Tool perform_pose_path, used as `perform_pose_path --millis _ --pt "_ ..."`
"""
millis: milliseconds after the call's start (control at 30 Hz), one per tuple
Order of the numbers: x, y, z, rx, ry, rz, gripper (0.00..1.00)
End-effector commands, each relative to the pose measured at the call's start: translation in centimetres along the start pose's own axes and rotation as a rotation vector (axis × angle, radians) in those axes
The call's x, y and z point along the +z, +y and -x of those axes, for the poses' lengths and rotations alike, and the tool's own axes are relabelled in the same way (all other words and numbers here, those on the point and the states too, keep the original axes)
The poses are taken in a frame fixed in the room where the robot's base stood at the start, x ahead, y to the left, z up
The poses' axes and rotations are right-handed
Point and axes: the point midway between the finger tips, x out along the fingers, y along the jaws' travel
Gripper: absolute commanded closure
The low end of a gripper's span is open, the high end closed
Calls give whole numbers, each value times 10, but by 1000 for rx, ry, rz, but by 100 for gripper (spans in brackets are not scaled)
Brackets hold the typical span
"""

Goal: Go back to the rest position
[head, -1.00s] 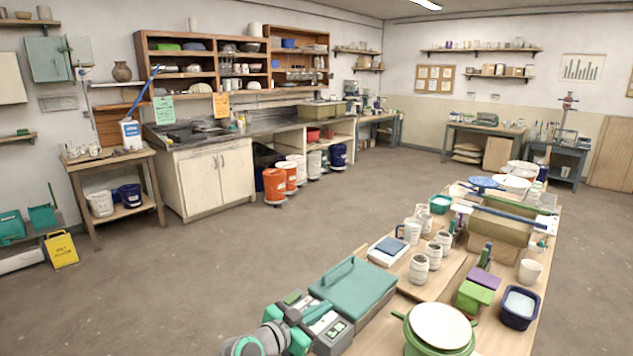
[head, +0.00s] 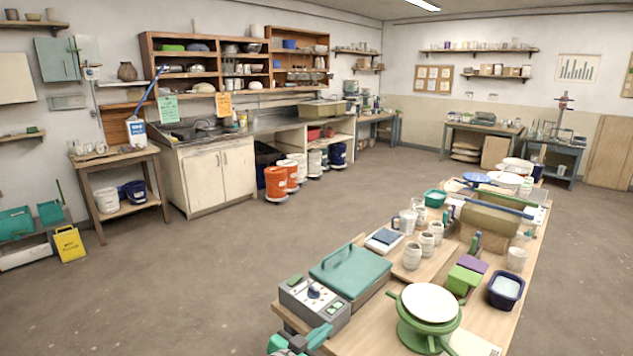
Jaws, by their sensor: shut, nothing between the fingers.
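My gripper (head: 318,337) shows in part at the bottom edge of the head view, in green and dark grey. It is shut and holds nothing. It is beside the front left corner of the long wooden table (head: 366,338), just below a grey control box (head: 322,312) with a dark knob and a green button. The rest of my arm is mostly cut off by the frame edge.
On the table stand a teal lidded case (head: 351,267), a green wheel-like stand with a white round top (head: 431,302), several pale cups (head: 412,256) and a dark blue tub (head: 505,291). The floor (head: 190,285) left of the table is clear.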

Motion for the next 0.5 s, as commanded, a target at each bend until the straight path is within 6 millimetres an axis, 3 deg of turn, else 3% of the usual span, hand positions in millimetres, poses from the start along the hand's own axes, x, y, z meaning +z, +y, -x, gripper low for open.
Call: perform_pose_path --millis 267,500 --pt "72 28 12 -106 -36 108 100" --pt "149 66 45 -242 -72 212 100"
